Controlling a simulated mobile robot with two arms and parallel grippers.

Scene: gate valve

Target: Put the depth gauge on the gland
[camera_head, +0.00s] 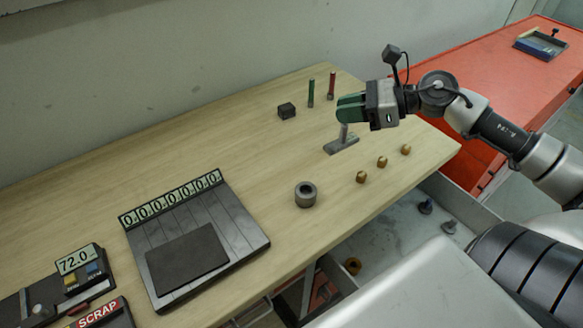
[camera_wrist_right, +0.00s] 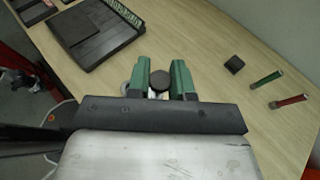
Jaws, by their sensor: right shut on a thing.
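The depth gauge (camera_head: 342,146) is a grey flat bar with an upright stem, near the back right of the wooden bench. My right gripper (camera_head: 350,108) has green fingers and is shut on the top of the gauge. In the right wrist view the round dark top of the gauge (camera_wrist_right: 159,82) shows between the fingertips. Whether the bar touches the bench, I cannot tell. A dark grey ring with a round hole, seemingly the gland (camera_head: 306,196), stands on the bench in front and to the left of the gauge, apart from it. My left gripper is not in view.
Three brass nuts (camera_head: 382,162) lie near the front edge. A dark block (camera_head: 286,110), a green pin (camera_head: 311,93) and a red pin (camera_head: 332,86) stand behind. A black device with number displays (camera_head: 170,202) is at left. Bare wood lies between gauge and ring.

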